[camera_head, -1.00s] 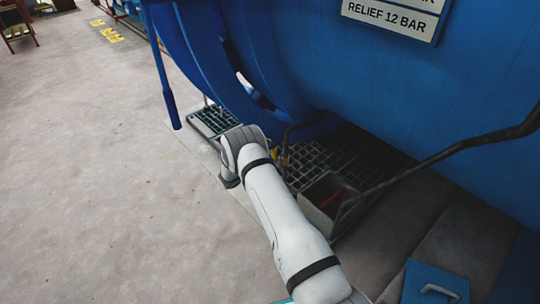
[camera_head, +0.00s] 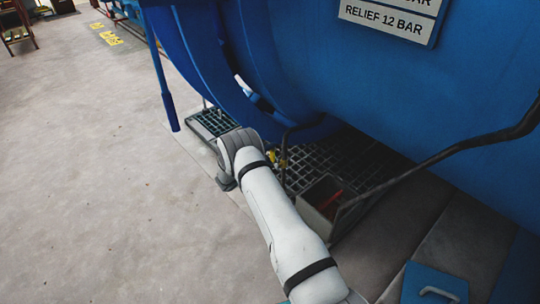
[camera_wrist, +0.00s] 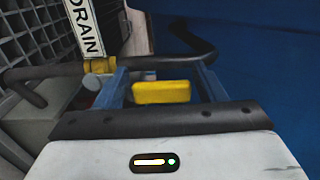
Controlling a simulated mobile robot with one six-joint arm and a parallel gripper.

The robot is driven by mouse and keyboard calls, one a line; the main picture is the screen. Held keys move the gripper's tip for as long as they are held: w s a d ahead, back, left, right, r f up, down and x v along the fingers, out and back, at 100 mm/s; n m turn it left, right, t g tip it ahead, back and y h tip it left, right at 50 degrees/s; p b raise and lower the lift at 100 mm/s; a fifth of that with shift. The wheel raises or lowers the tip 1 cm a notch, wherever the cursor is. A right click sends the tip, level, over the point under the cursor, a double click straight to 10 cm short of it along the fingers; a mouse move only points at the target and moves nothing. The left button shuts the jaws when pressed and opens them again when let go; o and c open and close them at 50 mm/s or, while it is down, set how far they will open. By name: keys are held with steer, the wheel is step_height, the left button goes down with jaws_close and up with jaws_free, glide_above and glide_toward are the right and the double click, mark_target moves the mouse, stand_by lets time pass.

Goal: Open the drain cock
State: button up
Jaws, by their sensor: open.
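The drain cock's yellow handle (camera_wrist: 162,92) shows in the wrist view, between the two blue fingers of my gripper (camera_wrist: 163,82). The fingers are open, with one on each side of the handle. A gap shows on both sides, and I cannot tell whether either finger touches it. A white DRAIN label (camera_wrist: 84,27) and a yellow fitting (camera_wrist: 100,66) on a dark pipe are just beyond. In the head view, small yellow parts of the cock (camera_head: 271,156) show beside my wrist. My arm hides the gripper there.
The blue autoclave shell (camera_head: 400,100) rises close on the right. A dark bent pipe (camera_head: 450,158) runs toward a grey box (camera_head: 322,200) with something red inside. A floor grating (camera_head: 310,160) lies under the shell. Open concrete floor is on the left.

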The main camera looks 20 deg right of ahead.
steer(key=p+v, duration=0.2)
steer(key=v, duration=0.5)
steer(key=shift+s+a, duration=0.25)
steer(key=shift+a, duration=0.05)
steer(key=s+d+r+m+g+y+p, duration=0.25)
steer(key=s+r+m+p, duration=0.3)
steer(key=r, duration=0.65)
steer(key=s+d+r+m+g+y+p, duration=0.1)
steer(key=s+d+r+m+g+p, duration=0.2)
steer(key=r+m, duration=0.65)
steer(key=s+d+r+m+g+y+p, duration=0.15)
steer(key=s+r+m+g+p, duration=0.3)
steer(key=r, duration=1.05)
steer(key=s+a+r+m+t+y+p, duration=0.1)
steer(key=s+a+r+m+y+p, duration=0.2)
steer(key=s+r+m+p, duration=0.3)
steer(key=s+a+r+m+t+y+p, duration=0.2)
steer(key=s+r+m+p, duration=0.4)
steer(key=s+r, duration=0.6)
steer(key=s+a+r+m+t+y+p, duration=0.2)
steer(key=s+a+r+m+y+p, duration=0.2)
steer(key=s+r+m, duration=0.5)
steer(key=shift+s+r+m+y+p, duration=0.2)
steer(key=shift+r+m+y+p, duration=0.15)
steer(key=shift+y+p, duration=0.85)
